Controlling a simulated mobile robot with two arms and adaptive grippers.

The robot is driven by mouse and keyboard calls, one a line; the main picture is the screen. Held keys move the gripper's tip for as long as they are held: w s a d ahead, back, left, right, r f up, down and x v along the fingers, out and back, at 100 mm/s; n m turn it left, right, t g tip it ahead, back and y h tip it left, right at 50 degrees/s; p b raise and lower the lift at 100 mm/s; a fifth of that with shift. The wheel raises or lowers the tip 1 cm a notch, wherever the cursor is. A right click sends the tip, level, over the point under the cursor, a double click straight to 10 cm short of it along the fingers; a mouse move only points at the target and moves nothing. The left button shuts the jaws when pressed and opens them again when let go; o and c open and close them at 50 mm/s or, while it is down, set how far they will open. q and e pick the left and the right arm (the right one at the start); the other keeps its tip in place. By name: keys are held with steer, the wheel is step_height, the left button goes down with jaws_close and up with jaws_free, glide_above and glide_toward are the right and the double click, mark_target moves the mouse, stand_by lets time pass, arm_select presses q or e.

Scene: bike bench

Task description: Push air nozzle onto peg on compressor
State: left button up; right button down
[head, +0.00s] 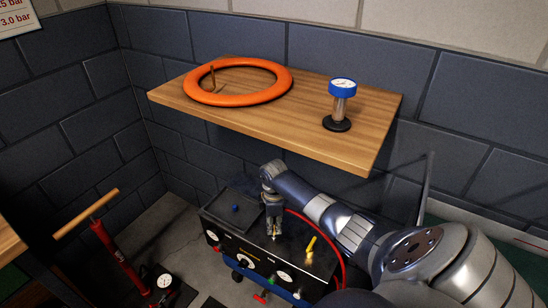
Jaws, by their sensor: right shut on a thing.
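The compressor (222,237) is a dark box low in the middle of the head view, with knobs and gauges along its front. A yellow peg (311,245) stands tilted on the right part of its top. My right gripper (274,226) points down over the compressor, left of the yellow peg. It is shut on what seems to be the air nozzle (274,237), of which only a small tip shows below the fingers. A red hose (328,235) arcs from behind the gripper to the right. I cannot tell whether the nozzle touches the compressor. My left gripper is out of view.
A red floor pump (118,258) with a wooden handle stands at the left. My right arm covers the lower right.

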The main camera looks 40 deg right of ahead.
steer(key=shift+f+b, duration=0.6)
steer(key=shift+f, duration=0.5)
steer(key=c, duration=1.3)
jaws_free()
steer(key=shift+r, duration=0.2)
step_height(320, 180, up, 7)
steer(key=shift+r, duration=0.1)
